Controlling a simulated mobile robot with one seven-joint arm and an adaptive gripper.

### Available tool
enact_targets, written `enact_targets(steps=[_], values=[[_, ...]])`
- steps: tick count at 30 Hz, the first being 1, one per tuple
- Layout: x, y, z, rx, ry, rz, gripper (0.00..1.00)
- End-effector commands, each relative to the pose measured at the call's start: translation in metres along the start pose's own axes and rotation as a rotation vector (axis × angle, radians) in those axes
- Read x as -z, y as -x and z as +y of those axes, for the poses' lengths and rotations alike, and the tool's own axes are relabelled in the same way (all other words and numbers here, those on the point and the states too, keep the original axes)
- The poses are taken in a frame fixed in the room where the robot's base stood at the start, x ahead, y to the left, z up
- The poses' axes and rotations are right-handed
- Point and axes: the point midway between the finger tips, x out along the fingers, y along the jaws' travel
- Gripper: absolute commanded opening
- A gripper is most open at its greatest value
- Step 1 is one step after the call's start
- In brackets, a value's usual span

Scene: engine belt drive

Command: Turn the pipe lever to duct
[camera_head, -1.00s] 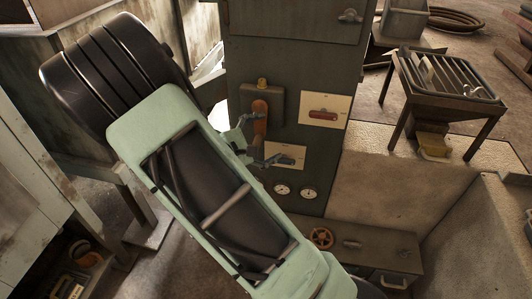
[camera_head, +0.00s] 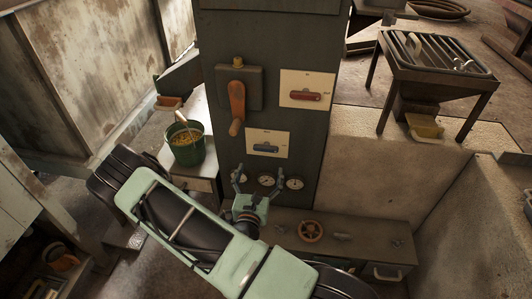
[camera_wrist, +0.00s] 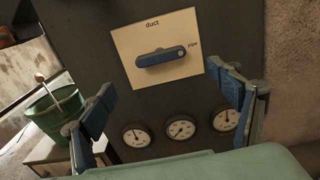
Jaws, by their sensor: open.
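The blue lever (camera_head: 265,148) lies about level on a cream plate (camera_head: 253,137) on the dark cabinet. In the wrist view the lever (camera_wrist: 160,57) has a round end at its right, beside the "pipe" label. The "duct" label (camera_wrist: 152,24) is above it. My gripper (camera_head: 254,181) is open and empty, below the lever and in front of the gauges. In the wrist view the open fingers (camera_wrist: 165,100) stand wide apart, below and to either side of the lever, not touching it.
A red lever (camera_head: 306,95) on a second plate is above right. An orange handle (camera_head: 237,108) sticks out above left. Gauges (camera_head: 267,180) are below the lever. A green bucket (camera_head: 187,145) stands left on a table. A handwheel (camera_head: 311,231) is at the lower right.

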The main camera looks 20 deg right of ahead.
Motion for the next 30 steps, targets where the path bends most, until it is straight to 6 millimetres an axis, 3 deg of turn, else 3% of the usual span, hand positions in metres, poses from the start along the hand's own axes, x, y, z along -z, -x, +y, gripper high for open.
enact_targets(steps=[9,15,27,30], values=[[0.0,-0.061,-0.001,0.004,-0.004,-0.004,0.83],[0.0,-0.086,-0.001,0.003,-0.002,-0.002,0.83],[-0.001,-0.094,-0.001,0.003,-0.001,-0.001,0.83],[-0.001,-0.094,-0.001,0.003,-0.001,-0.001,0.72]])
